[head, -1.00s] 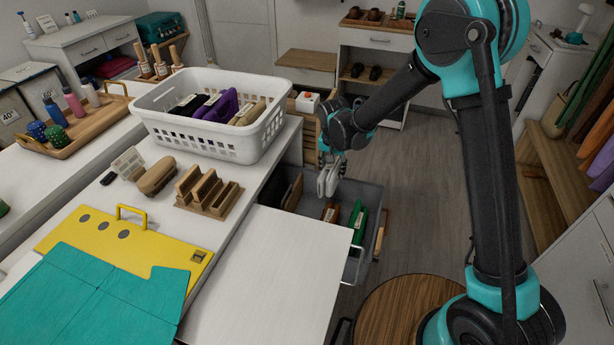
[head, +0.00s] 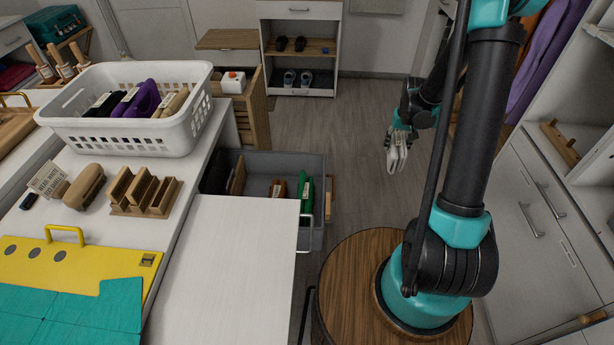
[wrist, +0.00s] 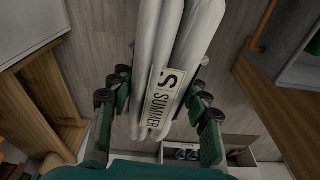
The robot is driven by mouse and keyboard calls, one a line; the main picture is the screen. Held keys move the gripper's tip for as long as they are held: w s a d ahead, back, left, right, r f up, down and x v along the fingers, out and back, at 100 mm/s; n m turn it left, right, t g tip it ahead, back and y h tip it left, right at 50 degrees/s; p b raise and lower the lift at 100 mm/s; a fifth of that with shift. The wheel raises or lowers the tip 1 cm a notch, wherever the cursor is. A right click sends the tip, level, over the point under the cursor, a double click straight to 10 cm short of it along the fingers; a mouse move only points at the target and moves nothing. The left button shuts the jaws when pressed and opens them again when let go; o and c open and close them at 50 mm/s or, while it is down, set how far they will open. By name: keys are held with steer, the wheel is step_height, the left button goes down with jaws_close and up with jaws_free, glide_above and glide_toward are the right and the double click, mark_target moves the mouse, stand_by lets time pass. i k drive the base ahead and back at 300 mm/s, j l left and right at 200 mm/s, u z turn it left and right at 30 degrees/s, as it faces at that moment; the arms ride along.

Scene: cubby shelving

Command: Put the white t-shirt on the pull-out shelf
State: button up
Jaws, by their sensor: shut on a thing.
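The white t-shirt (head: 396,158) is folded into a narrow bundle and hangs from my gripper (head: 400,134), over open floor. In the wrist view the t-shirt (wrist: 180,50) runs between the green and black fingers of my gripper (wrist: 160,110). Its label reads "S SUMMER". The fingers are shut on it. A flat, bare white board (head: 235,262) juts out beside the counter and looks like the pull-out shelf. My gripper is to the right of it and farther back, apart from it.
A grey open drawer (head: 262,163) with green and brown items lies behind the board. A white basket (head: 185,132) of folded clothes stands on the counter, near a wooden organizer (head: 143,192) and yellow folding board (head: 85,262). White cabinets (head: 545,225) stand at right. The middle floor is clear.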

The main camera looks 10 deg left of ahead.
mark_target(221, 261)
steer(key=k+l+u, duration=0.1)
steer(key=k+l, duration=0.15)
steer(key=k, duration=0.25)
steer(key=k+l+u, duration=0.15)
steer(key=k, duration=0.35)
steer(key=k+l+u, duration=0.1)
steer(key=k+l, duration=0.15)
steer(key=k, duration=0.3)
steer(key=i+j, duration=0.4)
